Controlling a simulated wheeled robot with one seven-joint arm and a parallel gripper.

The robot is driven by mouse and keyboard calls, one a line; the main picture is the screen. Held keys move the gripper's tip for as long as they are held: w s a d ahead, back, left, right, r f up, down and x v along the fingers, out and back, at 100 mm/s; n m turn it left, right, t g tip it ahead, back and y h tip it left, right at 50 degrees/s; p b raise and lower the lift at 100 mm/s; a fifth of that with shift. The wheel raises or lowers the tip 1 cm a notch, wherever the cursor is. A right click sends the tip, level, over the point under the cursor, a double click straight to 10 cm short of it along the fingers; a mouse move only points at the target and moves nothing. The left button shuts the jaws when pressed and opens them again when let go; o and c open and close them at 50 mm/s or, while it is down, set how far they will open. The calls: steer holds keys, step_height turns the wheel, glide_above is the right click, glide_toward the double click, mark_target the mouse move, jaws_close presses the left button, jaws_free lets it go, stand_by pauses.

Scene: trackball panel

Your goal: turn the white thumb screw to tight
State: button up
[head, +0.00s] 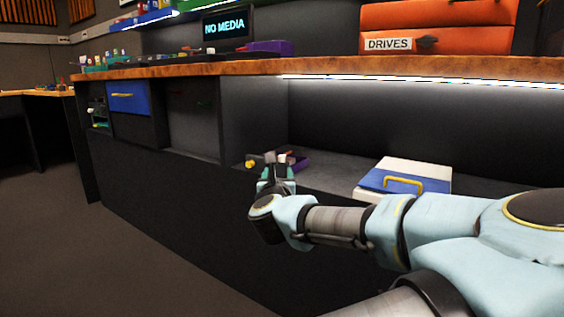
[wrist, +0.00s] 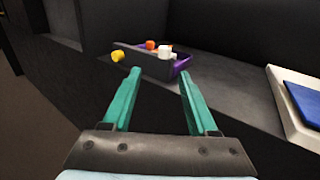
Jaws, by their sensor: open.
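The white thumb screw (wrist: 165,51) is a small pale knob on the front of a dark panel in the wrist view, at the upper middle. It also shows small in the head view (head: 270,157), just beyond my gripper. My gripper (wrist: 159,72) is open and empty. Its two teal fingers point toward the panel, with the white screw ahead of and between them, apart from it. In the head view my gripper (head: 276,172) partly covers the panel. I cannot tell how far the screw is turned.
A yellow knob (wrist: 118,56) lies left of the screw and an orange one (wrist: 150,45) close beside it. A purple tray (wrist: 182,65) is at the right. A white box with a blue lid (head: 400,180) stands on the shelf. The worktop (head: 330,66) overhangs above.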

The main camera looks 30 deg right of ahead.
mark_target(282, 159)
steer(key=b+x, duration=0.1)
steer(key=x, duration=0.4)
steer(key=d+b+x, duration=0.1)
steer(key=b+x, duration=0.1)
steer(key=x, duration=0.3)
steer(key=shift+d+r, duration=0.1)
steer(key=shift+r, duration=0.1)
jaws_close()
stand_by(0.4)
